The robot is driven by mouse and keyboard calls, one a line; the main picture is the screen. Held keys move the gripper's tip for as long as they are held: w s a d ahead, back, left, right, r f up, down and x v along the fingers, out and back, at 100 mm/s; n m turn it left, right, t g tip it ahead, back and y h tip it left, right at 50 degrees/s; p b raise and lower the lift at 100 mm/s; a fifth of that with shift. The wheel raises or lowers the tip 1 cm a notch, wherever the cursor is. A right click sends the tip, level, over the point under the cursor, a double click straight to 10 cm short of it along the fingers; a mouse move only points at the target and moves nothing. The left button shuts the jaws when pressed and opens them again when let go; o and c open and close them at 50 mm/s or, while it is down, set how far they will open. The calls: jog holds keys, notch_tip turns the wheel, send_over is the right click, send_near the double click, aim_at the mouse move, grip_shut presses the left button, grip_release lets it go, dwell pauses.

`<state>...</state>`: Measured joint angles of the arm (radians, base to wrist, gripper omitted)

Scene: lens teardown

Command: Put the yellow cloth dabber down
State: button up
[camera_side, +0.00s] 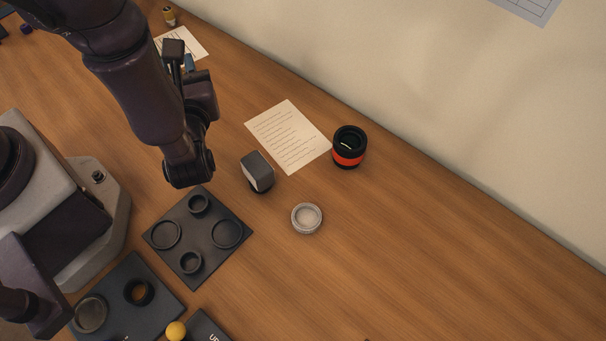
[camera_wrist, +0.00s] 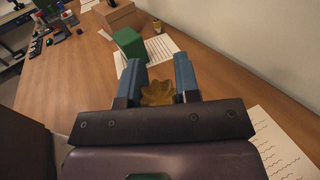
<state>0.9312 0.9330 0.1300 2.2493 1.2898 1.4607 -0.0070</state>
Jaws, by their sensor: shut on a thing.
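The yellow cloth dabber (camera_wrist: 158,93) shows in the wrist view as a ruffled amber-yellow piece between the two blue fingers of my gripper (camera_wrist: 159,84). My gripper is shut on it. In the side view my gripper (camera_side: 190,64) is at the upper left, near a white sheet, and the dabber is hidden behind my arm. I cannot tell how high it is above the table.
A green block (camera_wrist: 129,42) is ahead of the fingers, by a written sheet (camera_wrist: 150,57). A small yellow-topped bottle (camera_side: 169,15) stands beyond. A black lens barrel with an orange band (camera_side: 349,147), a grey-faced block (camera_side: 257,171) and a dark parts mat (camera_side: 207,252) are on the table.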

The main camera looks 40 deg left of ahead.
jog(key=w+d+r+m+t+h, duration=0.1)
jog(key=d+m+t+h, duration=0.3)
jog(key=d+m+h, duration=0.65)
jog(key=w+d+m+t+h, duration=0.25)
jog(key=d+m+h, duration=0.25)
jog(key=d+h, duration=1)
jog(key=w+d+f+y, duration=0.1)
jog(key=w+d+f, duration=0.1)
jog(key=d+f, duration=0.1)
jog(key=w+d+f+y, duration=0.1)
jog(key=w+d+f, duration=0.2)
jog(key=d, duration=0.3)
jog(key=w+d+f+y, duration=0.1)
jog(key=w+d+f, duration=0.2)
jog(key=d, duration=0.1)
jog(key=shift+d+y, duration=0.2)
jog(key=shift+y, duration=0.15)
jog(key=shift+w+d+f, duration=0.15)
jog(key=shift+d+f, duration=0.1)
jog(key=shift+f, duration=1.6)
jog(key=shift+f, duration=0.1)
jog(key=o, duration=0.9)
jog(key=shift+w, duration=0.1)
